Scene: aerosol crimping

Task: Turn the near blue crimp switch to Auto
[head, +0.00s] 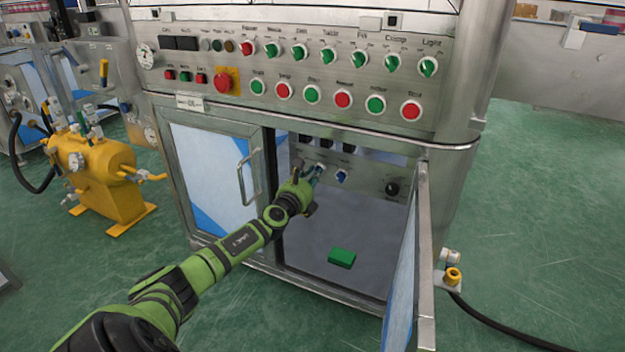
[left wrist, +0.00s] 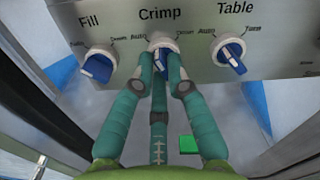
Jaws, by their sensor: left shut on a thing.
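The blue crimp switch (left wrist: 160,62) is under the "Crimp" label in the left wrist view, with Auto printed to its left. Its pointing direction is hard to tell because the fingers cover its sides. My left gripper (left wrist: 160,80) is shut on this switch, one teal finger on each side. In the head view my left gripper (head: 314,176) reaches into the open cabinet at the small inner panel and hides most of the switch. My right gripper is not in view.
The blue Fill switch (left wrist: 97,68) and Table switch (left wrist: 230,57) flank the gripper closely. A green block (head: 341,258) lies on the cabinet floor. The open door (head: 424,250) bounds the right side; the closed door (head: 215,180) stands left.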

